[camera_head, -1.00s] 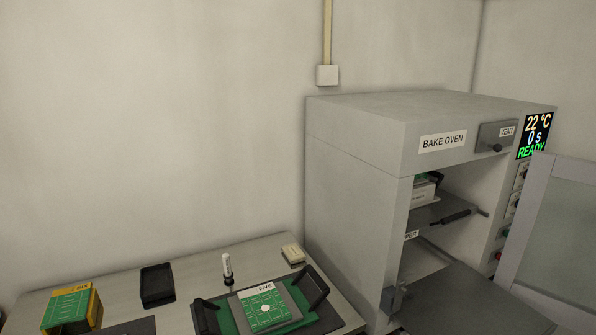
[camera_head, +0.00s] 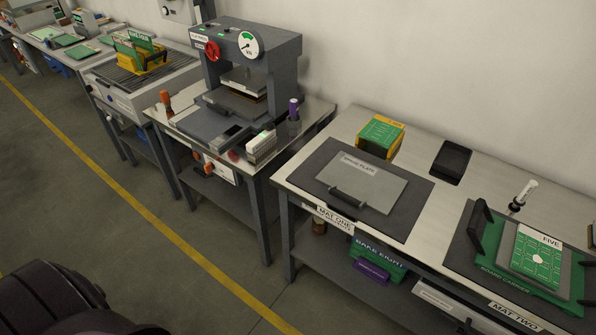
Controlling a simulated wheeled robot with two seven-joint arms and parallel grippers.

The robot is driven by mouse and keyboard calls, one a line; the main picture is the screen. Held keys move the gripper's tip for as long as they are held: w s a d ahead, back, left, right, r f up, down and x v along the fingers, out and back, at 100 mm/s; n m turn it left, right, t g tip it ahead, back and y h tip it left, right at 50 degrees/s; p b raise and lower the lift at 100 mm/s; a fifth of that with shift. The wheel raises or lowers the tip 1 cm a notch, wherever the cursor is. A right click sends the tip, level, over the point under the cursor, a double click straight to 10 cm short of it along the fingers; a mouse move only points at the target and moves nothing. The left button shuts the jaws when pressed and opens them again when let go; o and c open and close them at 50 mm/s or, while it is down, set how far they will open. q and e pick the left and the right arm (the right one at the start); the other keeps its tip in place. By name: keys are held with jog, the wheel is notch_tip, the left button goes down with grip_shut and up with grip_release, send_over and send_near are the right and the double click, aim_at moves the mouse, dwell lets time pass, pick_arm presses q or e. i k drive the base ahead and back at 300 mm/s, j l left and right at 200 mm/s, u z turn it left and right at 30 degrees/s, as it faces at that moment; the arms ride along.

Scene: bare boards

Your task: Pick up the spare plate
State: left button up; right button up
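The spare plate (camera_head: 378,186) is a flat grey plate with a white label along its far edge and a dark bar handle (camera_head: 347,197) at its near side. It lies flat on the dark mat labelled MAT ONE (camera_head: 420,190), on the metal table at the right. Neither gripper shows in the head view. Only a dark rounded part of my own body is at the lower left, well away from the plate.
Behind the plate stand a green-topped yellow block (camera_head: 380,134) and a black tray (camera_head: 451,160). A green carrier with a board marked FIVE (camera_head: 538,255) sits on MAT TWO (camera_head: 465,245). A press (camera_head: 247,75) stands on the table to the left. The floor in front is clear.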

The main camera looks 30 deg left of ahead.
aim_at(356, 181)
jog(key=u, duration=0.35)
jog(key=z, duration=0.4)
jog(key=l+z, duration=0.15)
jog(key=z, duration=0.25)
jog(key=l+z, duration=0.1)
jog(key=z, duration=0.25)
jog(key=u, duration=1.25)
jog(key=l, duration=1)
jog(key=k+l, duration=0.15)
jog(key=l, duration=0.85)
